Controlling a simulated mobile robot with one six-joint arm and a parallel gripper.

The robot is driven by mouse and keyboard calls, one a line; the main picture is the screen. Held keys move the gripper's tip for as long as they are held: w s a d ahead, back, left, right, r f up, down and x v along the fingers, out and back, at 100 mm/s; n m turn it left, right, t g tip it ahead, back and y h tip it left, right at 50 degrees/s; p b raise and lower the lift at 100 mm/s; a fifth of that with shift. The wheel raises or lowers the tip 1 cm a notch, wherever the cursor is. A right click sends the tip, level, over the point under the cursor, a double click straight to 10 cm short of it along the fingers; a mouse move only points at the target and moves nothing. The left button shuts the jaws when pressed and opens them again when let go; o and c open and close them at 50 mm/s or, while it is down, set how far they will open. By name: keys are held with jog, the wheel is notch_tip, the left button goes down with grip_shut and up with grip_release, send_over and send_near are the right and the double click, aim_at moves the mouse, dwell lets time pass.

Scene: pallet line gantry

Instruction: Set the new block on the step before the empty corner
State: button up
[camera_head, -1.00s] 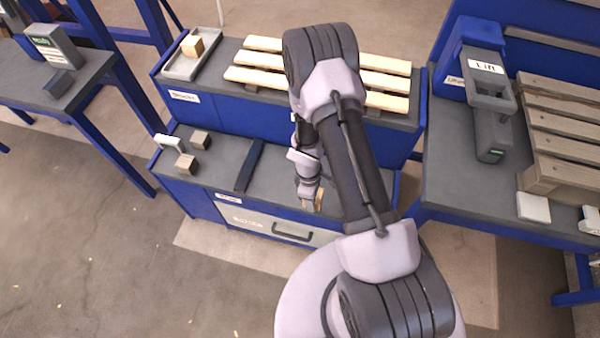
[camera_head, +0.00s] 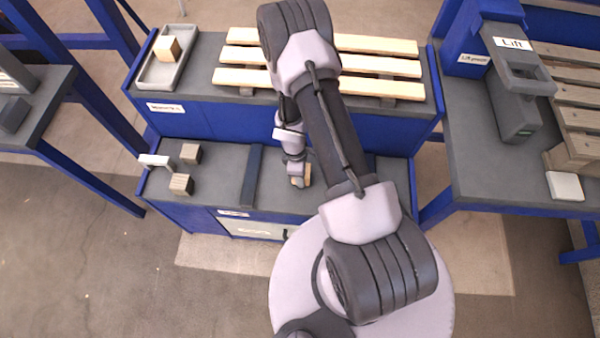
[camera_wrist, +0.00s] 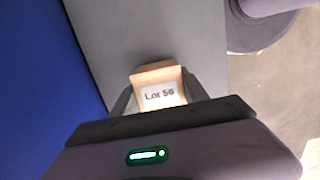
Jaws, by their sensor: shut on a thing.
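My gripper (camera_head: 299,181) is shut on a pale wooden block (camera_wrist: 157,85) with a white label reading "Lot 56". In the wrist view the block sits between both fingers, over or on the grey step. The step (camera_head: 222,167) is the low grey ledge in front of the blue bench. My gripper is over its front part, right of a dark bar. I cannot tell whether the block touches the step. A pale slatted pallet (camera_head: 375,66) lies on the upper level behind; my arm hides part of it, and I cannot make out an empty corner.
Two small brown blocks (camera_head: 181,184) and a white-topped bracket (camera_head: 154,160) stand at the step's left. The dark bar (camera_head: 251,176) crosses the step. A grey tray (camera_head: 152,75) with a wooden block (camera_head: 168,49) is at upper left. A lift station (camera_head: 515,90) stands right.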

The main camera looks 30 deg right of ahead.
jog(key=shift+f+b, duration=0.4)
jog(key=shift+f, duration=0.05)
jog(key=shift+f, duration=0.2)
jog(key=o, duration=1.6)
jog(key=shift+r, duration=0.1)
jog(key=shift+c, duration=0.2)
jog(key=shift+r, duration=0.1)
